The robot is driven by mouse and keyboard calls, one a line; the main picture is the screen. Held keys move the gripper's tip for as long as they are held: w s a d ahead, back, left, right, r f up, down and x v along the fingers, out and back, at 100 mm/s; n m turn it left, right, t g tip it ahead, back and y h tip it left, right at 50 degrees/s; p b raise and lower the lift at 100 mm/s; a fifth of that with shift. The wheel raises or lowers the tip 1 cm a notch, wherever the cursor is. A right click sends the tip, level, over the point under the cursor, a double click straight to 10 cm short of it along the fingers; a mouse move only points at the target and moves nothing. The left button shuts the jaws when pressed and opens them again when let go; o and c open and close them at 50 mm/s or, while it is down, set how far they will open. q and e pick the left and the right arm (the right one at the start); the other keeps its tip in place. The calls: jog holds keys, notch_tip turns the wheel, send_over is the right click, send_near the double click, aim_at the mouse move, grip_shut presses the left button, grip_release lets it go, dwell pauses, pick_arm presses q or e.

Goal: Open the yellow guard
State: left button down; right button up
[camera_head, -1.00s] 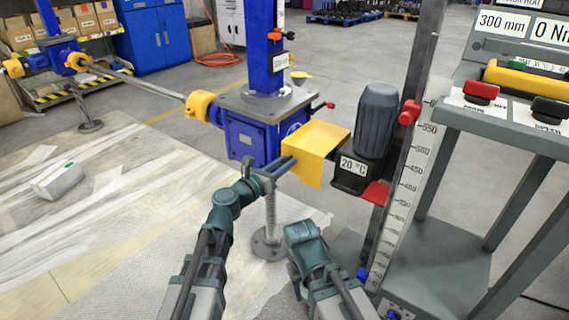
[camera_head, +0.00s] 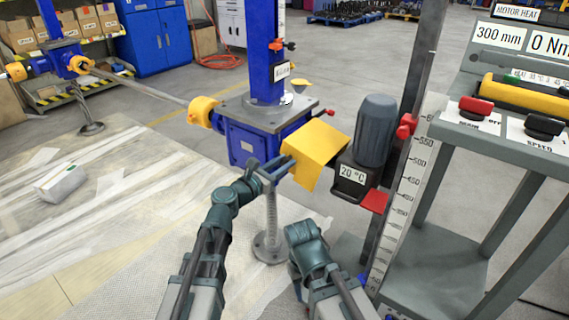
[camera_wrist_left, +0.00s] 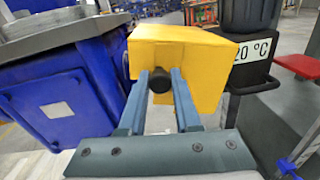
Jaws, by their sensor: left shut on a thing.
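The yellow guard (camera_head: 314,152) is a folded sheet cover between the blue screw jack gearbox (camera_head: 250,140) and the dark motor (camera_head: 375,130). It sits tilted over the gap. In the left wrist view the guard (camera_wrist_left: 185,55) fills the upper middle, with a small black knob (camera_wrist_left: 160,81) on its near face. My left gripper (camera_wrist_left: 160,88) has its two fingers on either side of this knob, shut on it. In the head view my left gripper (camera_head: 278,167) is at the guard's near left edge. My right arm shows at the bottom, but its gripper does not.
A label reading 20 °C (camera_head: 352,175) and a red plate (camera_head: 374,201) are right of the guard. A control stand (camera_head: 500,140) with red and black knobs and a vertical scale (camera_head: 408,190) are further right. A round-footed post (camera_head: 270,245) stands below the gripper.

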aim_at(287, 145)
pick_arm(q)
jog(key=r+m+p, duration=0.4)
jog(key=d+r+m+p, duration=0.1)
jog(key=r+m+p, duration=0.1)
jog(key=shift+s+r, duration=0.4)
jog(key=shift+s+d+r+m+y+p, duration=0.15)
jog(key=shift+s+d+r+m+p, duration=0.25)
jog(key=shift+d+r+m+p, duration=0.45)
jog(key=shift+s+d+r+m+y+p, duration=0.15)
jog(key=shift+s+r+m+p, duration=0.25)
jog(key=shift+m+p, duration=0.55)
jog(key=shift+s+d+r+m+y+p, duration=0.1)
jog(key=shift+s+d+r+m+p, duration=0.45)
jog(key=shift+m, duration=0.75)
jog(key=shift+w+d+r, duration=0.1)
jog(key=shift+r, duration=0.05)
jog(key=c, duration=0.6)
grip_release()
